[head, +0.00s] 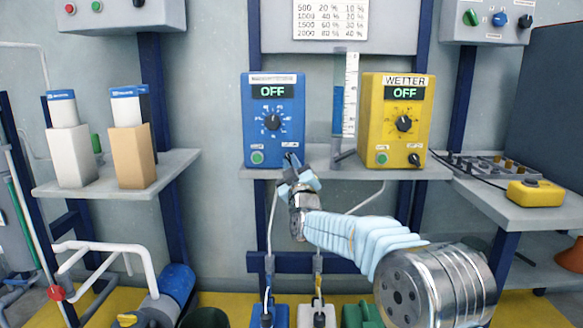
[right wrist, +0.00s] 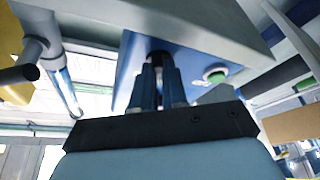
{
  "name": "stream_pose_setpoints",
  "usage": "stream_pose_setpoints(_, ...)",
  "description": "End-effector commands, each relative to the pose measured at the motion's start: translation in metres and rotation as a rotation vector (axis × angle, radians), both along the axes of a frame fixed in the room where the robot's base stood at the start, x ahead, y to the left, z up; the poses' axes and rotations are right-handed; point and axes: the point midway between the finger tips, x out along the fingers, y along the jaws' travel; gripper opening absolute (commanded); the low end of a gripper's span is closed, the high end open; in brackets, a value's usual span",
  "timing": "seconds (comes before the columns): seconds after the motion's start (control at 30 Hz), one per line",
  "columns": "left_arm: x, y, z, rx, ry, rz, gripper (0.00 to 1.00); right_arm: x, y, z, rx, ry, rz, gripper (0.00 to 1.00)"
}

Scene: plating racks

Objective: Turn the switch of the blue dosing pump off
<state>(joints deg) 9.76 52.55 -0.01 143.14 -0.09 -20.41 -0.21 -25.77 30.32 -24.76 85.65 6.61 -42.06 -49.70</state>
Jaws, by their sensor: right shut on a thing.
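The blue dosing pump (head: 250,130) stands on the middle shelf, with a black dial, a green button and a display that reads OFF. Its switch at the lower right of the front is mostly hidden by my right gripper (head: 291,166). The right gripper reaches up from the lower right and is shut on the switch. In the right wrist view the pump (right wrist: 130,72) shows upside down, with its green button (right wrist: 215,75) beside the right gripper's fingers (right wrist: 160,82). My left gripper is not in view.
A yellow pump (head: 372,128) labelled WETTER, also reading OFF, stands to the right, with a measuring tube (head: 351,95) between the pumps. Two cartons (head: 131,157) with bottles stand on the left shelf (head: 174,172). A yellow box (head: 536,193) sits on the right shelf.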

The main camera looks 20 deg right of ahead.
Motion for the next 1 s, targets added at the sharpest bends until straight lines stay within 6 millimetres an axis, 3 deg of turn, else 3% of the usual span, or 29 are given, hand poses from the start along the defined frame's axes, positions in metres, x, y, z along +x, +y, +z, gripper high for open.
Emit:
stream_pose_setpoints(0.63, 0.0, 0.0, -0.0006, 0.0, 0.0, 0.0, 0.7, 0.0, 0.0004, -0.0005, -0.053, 0.017, 0.001, 0.0)
stream_pose_setpoints(0.67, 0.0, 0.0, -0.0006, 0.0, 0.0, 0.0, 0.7, 0.0, 0.0004, -0.0005, -0.053, 0.017, 0.001, 0.14)
stream_pose_setpoints(0.8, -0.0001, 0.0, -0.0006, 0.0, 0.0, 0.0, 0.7, 0.0, 0.0003, -0.0003, -0.052, 0.017, 0.001, 0.36)
stream_pose_setpoints(1.0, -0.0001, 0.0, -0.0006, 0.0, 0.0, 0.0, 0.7, 0.0, 0.0, 0.0, -0.051, 0.015, 0.001, 0.38)
